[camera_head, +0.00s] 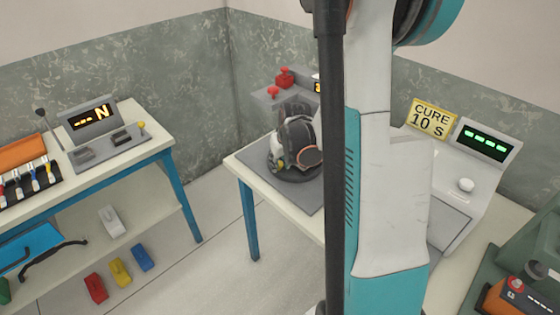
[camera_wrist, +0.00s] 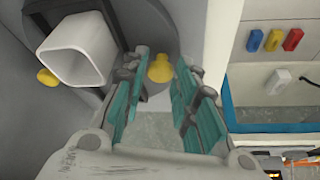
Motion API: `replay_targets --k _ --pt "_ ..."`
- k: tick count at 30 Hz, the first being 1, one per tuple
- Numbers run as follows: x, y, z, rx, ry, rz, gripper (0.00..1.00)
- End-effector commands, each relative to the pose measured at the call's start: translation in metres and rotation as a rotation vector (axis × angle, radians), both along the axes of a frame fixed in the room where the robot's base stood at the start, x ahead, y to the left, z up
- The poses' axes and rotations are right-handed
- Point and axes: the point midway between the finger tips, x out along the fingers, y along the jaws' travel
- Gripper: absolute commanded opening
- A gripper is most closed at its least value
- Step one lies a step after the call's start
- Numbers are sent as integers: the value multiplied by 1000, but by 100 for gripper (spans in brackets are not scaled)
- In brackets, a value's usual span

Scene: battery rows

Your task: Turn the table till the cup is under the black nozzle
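The round turning table (camera_head: 290,174) is a dark disc on the grey plate of the middle table, largely covered by my gripper in the head view. In the wrist view its grey disc (camera_wrist: 157,25) shows at the top. A white square cup-like vessel (camera_wrist: 75,50), open towards the camera, is at upper left. A yellow knob (camera_wrist: 160,68) lies between my fingertips; I cannot tell if they touch it. My gripper (camera_wrist: 166,72) has its two teal-padded fingers apart. It also shows over the disc in the head view (camera_head: 284,160). I cannot make out the black nozzle.
A second yellow knob (camera_wrist: 47,78) is beside the vessel. Red knobs (camera_head: 285,77) stand on a grey unit behind the table. A CURE 10 S sign (camera_head: 432,119) and green display (camera_head: 486,141) are at right. A bench (camera_head: 140,145) is at left. My arm hides the table's right part.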

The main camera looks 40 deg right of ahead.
Motion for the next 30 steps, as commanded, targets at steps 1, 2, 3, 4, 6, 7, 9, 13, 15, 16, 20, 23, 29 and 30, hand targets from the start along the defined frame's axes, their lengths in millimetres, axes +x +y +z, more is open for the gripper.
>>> replay_targets --k 1,2,3,4,6,7,9,13,15,16,20,23,29,30 --pt "0 0 0 0 0 0 42" --pt "0 0 0 0 0 0 42" --pt "0 0 0 0 0 0 42" --pt "0 0 0 0 0 0 42" --pt "0 0 0 0 -1 0 42" --pt "0 0 0 0 -1 0 42" --pt "0 0 0 0 -1 0 42" --pt "-1 0 3 0 -1 -1 42" --pt "-2 1 7 0 -1 -1 42" --pt "-4 1 10 0 -1 -1 42" --pt "-10 3 24 0 -1 -1 42" --pt "-15 5 38 0 -1 -1 42" --pt "-26 8 66 0 0 -1 42" --pt "-28 9 71 0 0 -1 42"
